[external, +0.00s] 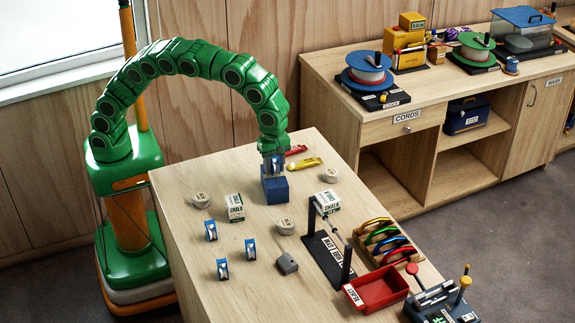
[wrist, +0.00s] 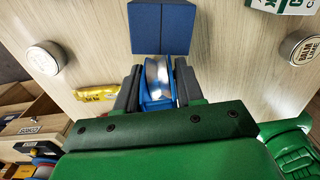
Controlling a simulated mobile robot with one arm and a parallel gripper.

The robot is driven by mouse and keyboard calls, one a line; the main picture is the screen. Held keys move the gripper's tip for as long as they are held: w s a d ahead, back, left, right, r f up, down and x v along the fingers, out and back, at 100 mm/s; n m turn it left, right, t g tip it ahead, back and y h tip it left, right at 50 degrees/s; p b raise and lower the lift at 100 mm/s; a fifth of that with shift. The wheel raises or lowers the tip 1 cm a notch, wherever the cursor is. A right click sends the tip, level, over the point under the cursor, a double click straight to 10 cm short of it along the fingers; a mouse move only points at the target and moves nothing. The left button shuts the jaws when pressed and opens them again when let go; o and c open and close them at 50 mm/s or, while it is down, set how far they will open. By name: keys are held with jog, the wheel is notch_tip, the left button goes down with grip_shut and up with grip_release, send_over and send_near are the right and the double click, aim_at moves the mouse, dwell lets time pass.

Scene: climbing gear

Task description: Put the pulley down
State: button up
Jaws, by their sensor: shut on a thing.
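In the wrist view my gripper (wrist: 157,88) is shut on a blue pulley with a silver wheel (wrist: 157,72), one finger on each side. The held pulley is small and mostly hidden between the fingers in the external view. A dark blue block (external: 275,191) stands just under and in front of the gripper; it also shows in the wrist view (wrist: 162,27). I cannot tell whether the pulley touches it. Several similar blue pulleys (external: 211,231) stand apart on the table.
Chalk boxes (external: 235,207) and round tins (external: 201,201) are scattered around. A yellow packet (external: 304,164) and red item (external: 295,150) lie behind the gripper. A black stand (external: 330,250), carabiner rack (external: 385,243) and red tray (external: 377,289) fill the right side.

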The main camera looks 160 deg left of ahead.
jog(key=shift+f, duration=0.45)
jog(key=o, duration=1.1)
jog(key=shift+f, duration=0.1)
notch_tip(320, 180, up, 12)
jog(key=shift+r, duration=0.1)
jog(key=shift+d, duration=0.1)
